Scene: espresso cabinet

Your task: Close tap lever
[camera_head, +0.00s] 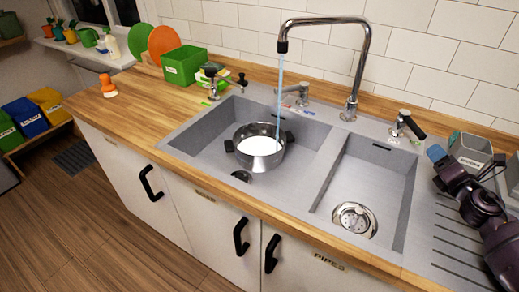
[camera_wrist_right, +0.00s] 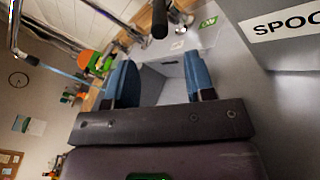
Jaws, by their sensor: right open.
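A chrome tap (camera_head: 352,75) arches over the sink, and a stream of water (camera_head: 279,95) runs from its spout into a metal pot (camera_head: 260,148) in the left basin. A tap lever with a black handle (camera_head: 414,127) stands on the sink's back edge, right of the tap; the black handle also shows at the top of the right wrist view (camera_wrist_right: 160,20). My right gripper (camera_head: 441,149) is just right of and nearer than the lever, apart from it. Its blue fingers are spread and empty in the right wrist view (camera_wrist_right: 162,84). My left gripper is out of view.
Grey holders (camera_head: 471,150) stand close beside my right gripper; one shows a partly cut-off label (camera_wrist_right: 288,24). The right basin (camera_head: 365,185) is empty. Another black-handled fitting (camera_head: 213,78) and a green box (camera_head: 184,66) stand at the left. A tiled wall (camera_head: 440,50) rises behind.

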